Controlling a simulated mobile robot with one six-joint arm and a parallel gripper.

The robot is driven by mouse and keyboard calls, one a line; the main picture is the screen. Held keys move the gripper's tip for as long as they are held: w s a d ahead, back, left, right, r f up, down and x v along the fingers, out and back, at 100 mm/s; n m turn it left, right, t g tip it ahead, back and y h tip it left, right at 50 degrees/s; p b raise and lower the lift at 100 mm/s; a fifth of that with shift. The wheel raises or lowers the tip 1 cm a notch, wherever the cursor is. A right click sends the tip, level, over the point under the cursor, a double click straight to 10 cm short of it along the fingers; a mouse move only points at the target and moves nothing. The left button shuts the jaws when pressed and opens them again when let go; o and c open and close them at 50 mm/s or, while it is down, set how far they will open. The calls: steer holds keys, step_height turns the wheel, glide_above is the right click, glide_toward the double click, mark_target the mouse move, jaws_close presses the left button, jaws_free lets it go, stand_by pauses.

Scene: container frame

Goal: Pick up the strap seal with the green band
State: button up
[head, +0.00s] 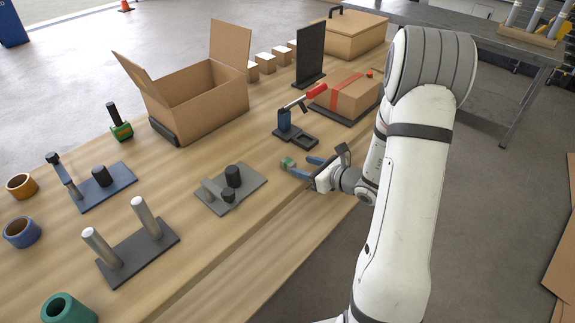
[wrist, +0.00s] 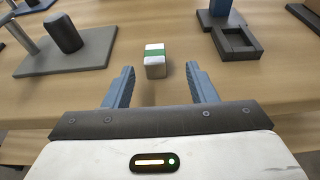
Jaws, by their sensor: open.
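The strap seal with the green band (wrist: 155,61) is a small white block with a green stripe around its middle. It stands on the wooden bench (wrist: 60,98). In the head view the seal (head: 287,163) shows just beyond the fingertips. My gripper (wrist: 160,78) is open, with its two blue fingers apart and nothing between them. The seal lies a little ahead of the fingertips, about midway between them, and apart from both.
An open carton (head: 200,100) stands farther back. Bare wood surrounds the seal.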

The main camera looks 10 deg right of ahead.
mark_target(290, 163)
steer(key=w+a, duration=0.1)
steer(key=w+a+p, duration=0.1)
steer(key=a, duration=0.1)
steer(key=shift+w+f, duration=0.3)
steer(key=shift+w+a+f, duration=0.2)
steer(key=shift+w, duration=0.2)
steer(key=shift+c, duration=0.5)
steer(key=c, duration=1)
steer(key=shift+o, duration=0.2)
steer(key=shift+r, duration=0.15)
